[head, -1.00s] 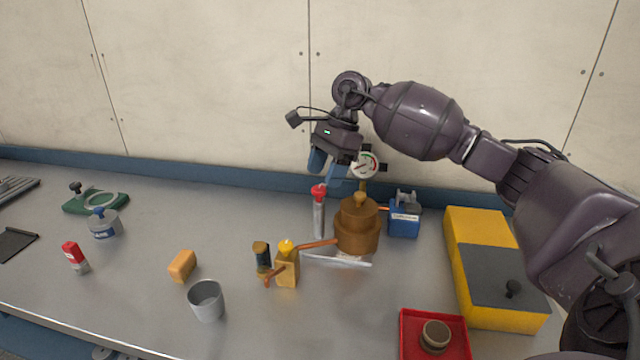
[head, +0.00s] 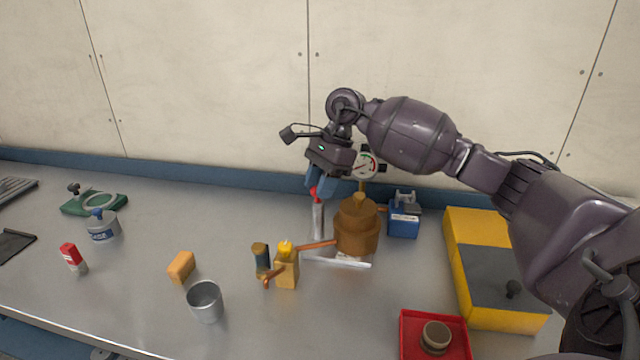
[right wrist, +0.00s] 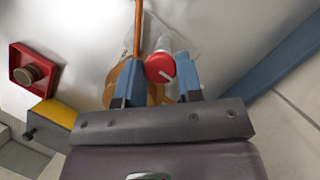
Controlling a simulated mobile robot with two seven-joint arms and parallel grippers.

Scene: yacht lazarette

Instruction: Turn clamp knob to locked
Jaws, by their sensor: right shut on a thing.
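The red clamp knob (head: 315,192) tops an upright pale cylinder (head: 318,222) beside a brass pot (head: 357,232). In the right wrist view the round red knob (right wrist: 160,67) has a short white line on its face, pointing toward the lower right of the picture. My right gripper (head: 318,187) comes down from above, with its blue fingers on either side of the knob, shut on it. These fingers (right wrist: 160,80) partly hide the knob's sides. Lock markings cannot be made out. My left gripper is not in view.
A pressure gauge (head: 368,164) and a blue box (head: 404,222) stand close right of the knob. A copper pipe (head: 315,245) runs from the pot to a yellow valve block (head: 286,272). A grey cup (head: 205,301) stands in front left.

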